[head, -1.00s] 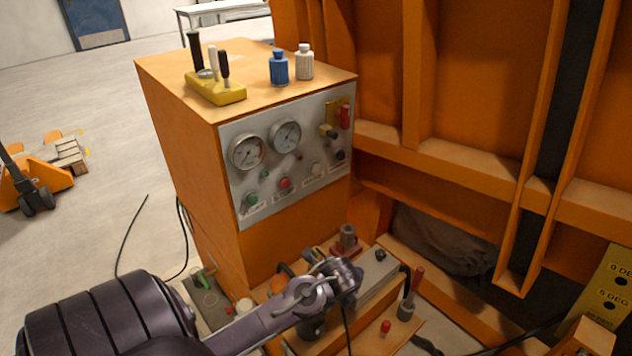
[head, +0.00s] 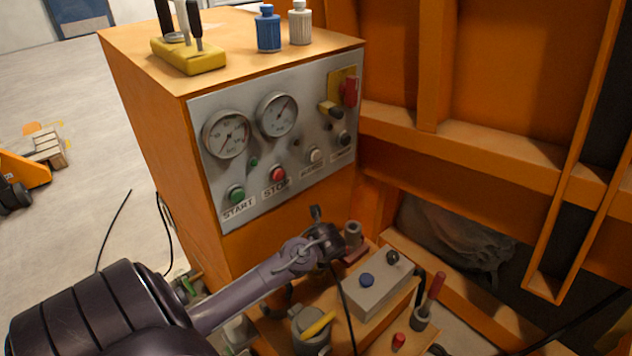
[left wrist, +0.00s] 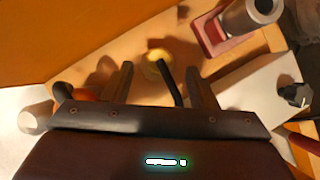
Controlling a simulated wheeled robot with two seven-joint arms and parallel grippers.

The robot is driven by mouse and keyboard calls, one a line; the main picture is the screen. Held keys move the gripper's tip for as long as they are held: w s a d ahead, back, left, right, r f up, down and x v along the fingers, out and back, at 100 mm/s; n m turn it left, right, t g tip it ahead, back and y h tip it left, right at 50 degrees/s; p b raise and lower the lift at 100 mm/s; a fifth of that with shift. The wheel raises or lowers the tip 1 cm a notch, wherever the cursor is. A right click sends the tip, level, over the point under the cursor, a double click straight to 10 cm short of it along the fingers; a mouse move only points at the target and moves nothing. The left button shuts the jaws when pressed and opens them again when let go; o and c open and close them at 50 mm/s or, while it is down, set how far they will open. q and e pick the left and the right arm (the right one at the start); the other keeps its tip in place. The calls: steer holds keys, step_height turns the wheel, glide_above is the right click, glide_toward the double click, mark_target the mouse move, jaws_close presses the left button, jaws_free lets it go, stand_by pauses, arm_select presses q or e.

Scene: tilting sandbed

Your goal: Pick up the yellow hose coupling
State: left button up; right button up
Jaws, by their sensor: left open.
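The yellow hose coupling (left wrist: 158,56) shows in the left wrist view as a small, round yellow piece with a black hose (left wrist: 172,88) by it. My left gripper (left wrist: 160,68) is open, with one finger on each side of the coupling in the picture. I see no contact, and the height between them is unclear. In the head view my left gripper (head: 325,240) is over the orange ledge, and I cannot make out the coupling there. A black hose (head: 346,310) runs down from beneath the gripper. My right gripper is not in view.
A grey box (head: 370,290) with knobs stands right of my gripper. A metal cylinder on a red base (head: 353,240) stands close behind. A grey cup (head: 308,335) holds something yellow. The orange control cabinet (head: 140,130) rises behind the ledge.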

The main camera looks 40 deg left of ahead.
arm_select(q)
steer(key=shift+x, duration=1)
steer(key=x, duration=0.5)
steer(key=shift+s+f, duration=0.1)
steer(key=shift+f, duration=0.2)
steer(key=c, duration=1.1)
